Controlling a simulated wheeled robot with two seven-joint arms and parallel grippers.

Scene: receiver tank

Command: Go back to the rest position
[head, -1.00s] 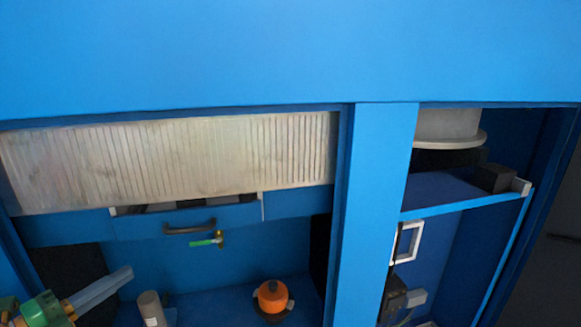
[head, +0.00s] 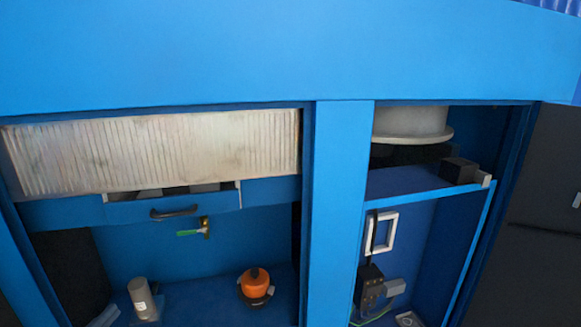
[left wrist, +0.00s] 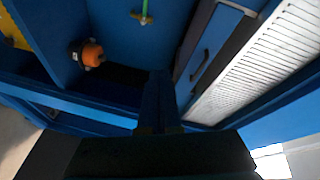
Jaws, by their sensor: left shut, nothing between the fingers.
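My left gripper (head: 105,316) shows only as a pale fingertip at the bottom left edge of the head view. In the left wrist view its two dark fingers (left wrist: 158,88) are together with nothing between them. They point toward the blue cabinet and appear clear of the objects there. My right gripper is in neither view.
A blue cabinet (head: 341,190) fills the view. It holds an orange pot (head: 254,280), a grey cylinder (head: 141,298), a green-handled valve (head: 190,233) and a drawer with a dark handle (head: 174,212). A ribbed pale panel (head: 160,152) hangs above. A shelf (head: 410,182) is at right.

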